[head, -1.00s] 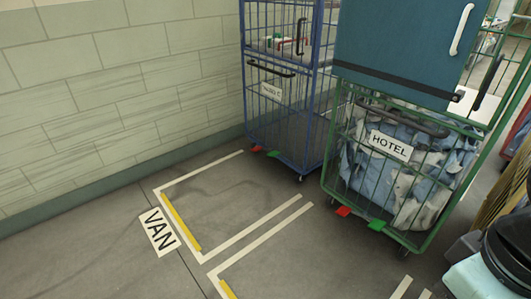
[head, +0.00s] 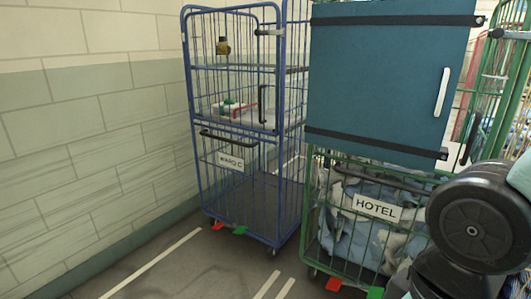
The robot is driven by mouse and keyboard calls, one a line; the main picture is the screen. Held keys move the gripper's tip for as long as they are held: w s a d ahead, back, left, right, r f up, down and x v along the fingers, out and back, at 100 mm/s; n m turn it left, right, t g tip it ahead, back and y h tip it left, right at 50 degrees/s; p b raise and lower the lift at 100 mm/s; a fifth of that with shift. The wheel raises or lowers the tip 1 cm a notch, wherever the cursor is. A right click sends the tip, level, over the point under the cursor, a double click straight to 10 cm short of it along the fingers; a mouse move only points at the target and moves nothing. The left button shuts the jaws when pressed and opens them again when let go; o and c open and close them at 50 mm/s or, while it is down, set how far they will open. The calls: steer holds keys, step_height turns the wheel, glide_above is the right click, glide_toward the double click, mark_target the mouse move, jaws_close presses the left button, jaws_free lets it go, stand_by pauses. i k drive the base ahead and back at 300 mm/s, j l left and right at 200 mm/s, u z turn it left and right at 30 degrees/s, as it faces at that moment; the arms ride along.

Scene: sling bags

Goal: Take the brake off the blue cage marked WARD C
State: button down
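The blue cage (head: 240,140) marked WARD C stands upright by the wall at the back left of the bay. Its white WARD C label (head: 231,161) hangs on the lower front, below a dark handle bar. At its front foot are a red pedal (head: 218,226) and a green pedal (head: 240,230), side by side near the floor. I cannot tell from their height which one is pressed. A few small items lie on its shelf. My gripper's fingers are not in view; only a dark, rounded part of my arm shows at the lower right.
A green cage marked HOTEL (head: 375,207) stands close on the right, full of bluish linen, with a teal cover (head: 388,78) over its upper front. It has its own red (head: 333,284) and green (head: 375,293) pedals. Bare floor with white lines (head: 150,264) lies in front of the blue cage.

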mark_target(241, 229)
steer(key=i+j, duration=0.15)
steer(key=j, duration=0.2)
steer(key=i+j, duration=0.2)
steer(key=i+j+z, duration=0.1)
steer(key=j, duration=0.35)
steer(key=i+j, duration=0.4)
steer(key=j, duration=0.3)
steer(key=i+j+z, duration=0.1)
steer(key=j, duration=0.25)
steer(key=i+j, duration=0.2)
steer(key=j, duration=0.15)
steer(key=i+j, duration=0.2)
steer(key=j, duration=0.15)
steer(key=i+j, duration=0.15)
steer(key=j, duration=0.2)
steer(key=i+j+z, duration=0.1)
steer(key=j, duration=0.25)
steer(key=i+j, duration=0.4)
steer(key=j, duration=0.3)
steer(key=i+j, duration=0.2)
steer(key=j, duration=0.15)
steer(key=z, duration=0.05)
